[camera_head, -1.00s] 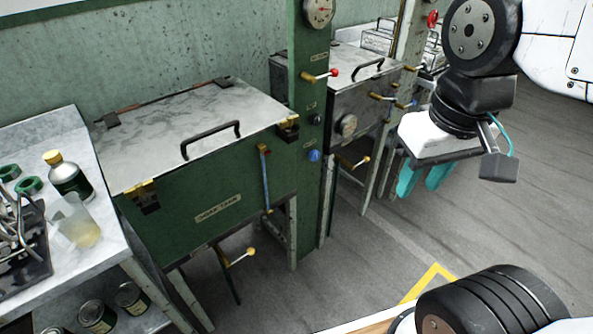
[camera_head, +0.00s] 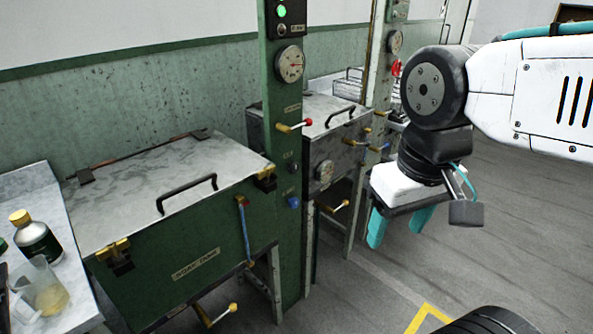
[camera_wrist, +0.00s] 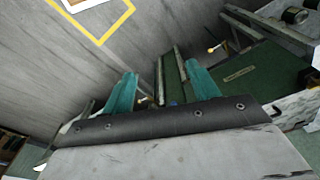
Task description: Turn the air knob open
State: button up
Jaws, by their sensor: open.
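A green post (camera_head: 281,100) stands at the right corner of the green tank (camera_head: 205,262). It carries a gauge (camera_head: 290,64), a lever with a red tip (camera_head: 296,126), a small black knob (camera_head: 293,168) and a round blue knob (camera_head: 293,202). The small labels beside them are too blurred to read, so I cannot tell which knob is the air knob. My gripper (camera_head: 397,230) hangs to the right of the post, apart from it, with its teal fingers spread and empty. In the wrist view the open fingers (camera_wrist: 160,76) point over the floor and tank.
A metal tank (camera_head: 318,140) with brass levers stands behind the post, left of my gripper. A side table (camera_head: 48,200) at the left holds a bottle (camera_head: 37,240) and a beaker (camera_head: 46,292). Grey floor (camera_head: 490,230) is free at the right.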

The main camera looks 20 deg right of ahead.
jog(key=w+d+f+t+h, duration=0.1)
jog(key=w+d+f, duration=0.6)
jog(key=w+f, duration=0.55)
jog(key=w+d+f+t+h, duration=0.1)
jog(key=w+d+f, duration=0.7)
jog(key=w+f, duration=0.45)
jog(key=n+t+y, duration=0.4)
jog(key=t+y, duration=0.6)
jog(key=t, duration=0.3)
send_near(296, 169)
jog(key=w, duration=0.1)
jog(key=x, duration=0.8)
jog(key=shift+a, duration=0.2)
jog(key=shift+c, duration=0.3)
